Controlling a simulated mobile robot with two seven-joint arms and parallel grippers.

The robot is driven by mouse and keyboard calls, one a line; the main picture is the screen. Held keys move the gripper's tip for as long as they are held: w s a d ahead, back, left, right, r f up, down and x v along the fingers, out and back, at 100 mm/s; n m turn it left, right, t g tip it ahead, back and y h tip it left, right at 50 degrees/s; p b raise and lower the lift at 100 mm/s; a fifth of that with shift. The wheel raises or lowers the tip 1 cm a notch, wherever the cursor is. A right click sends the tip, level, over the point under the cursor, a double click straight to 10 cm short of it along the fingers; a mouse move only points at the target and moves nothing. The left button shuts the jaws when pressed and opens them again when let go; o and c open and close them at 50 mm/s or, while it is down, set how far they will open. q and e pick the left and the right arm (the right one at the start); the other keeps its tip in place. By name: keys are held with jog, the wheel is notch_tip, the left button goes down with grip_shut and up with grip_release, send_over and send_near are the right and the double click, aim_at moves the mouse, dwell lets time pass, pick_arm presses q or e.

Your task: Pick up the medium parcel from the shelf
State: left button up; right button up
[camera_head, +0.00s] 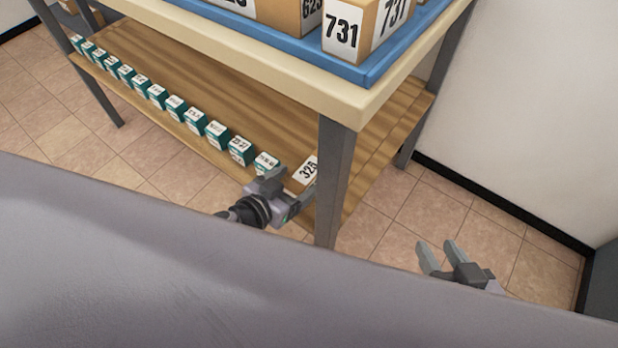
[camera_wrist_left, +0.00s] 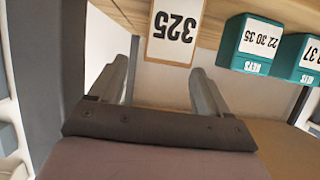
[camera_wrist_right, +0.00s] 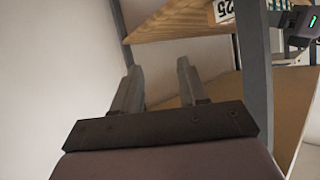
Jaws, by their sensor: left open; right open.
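A small brown parcel (camera_head: 306,171) with a white 325 label sits at the near right end of the wooden lower shelf (camera_head: 370,135). It also shows in the left wrist view (camera_wrist_left: 176,30), ahead of the fingers, and partly in the right wrist view (camera_wrist_right: 222,11). My left gripper (camera_head: 294,182) is open beside this parcel at the shelf's front edge; nothing is between its fingers in the left wrist view (camera_wrist_left: 160,78). My right gripper (camera_head: 440,252) is open and empty, over the floor to the right of the table leg. Part of the parcel is hidden by my left gripper.
A row of teal key boxes (camera_head: 215,133) lines the shelf's front edge. A grey table leg (camera_head: 333,175) stands between my grippers. Above, a blue tray (camera_head: 365,72) holds larger brown boxes, one labelled 731 (camera_head: 342,30). The tiled floor (camera_head: 490,235) at right is clear up to the wall.

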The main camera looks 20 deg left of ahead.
aim_at(304, 175)
pick_arm(q)
jog(key=shift+b+x, duration=0.75)
jog(key=shift+x, duration=1.8)
jog(key=shift+a+f, duration=0.15)
jog(key=c, duration=1.2)
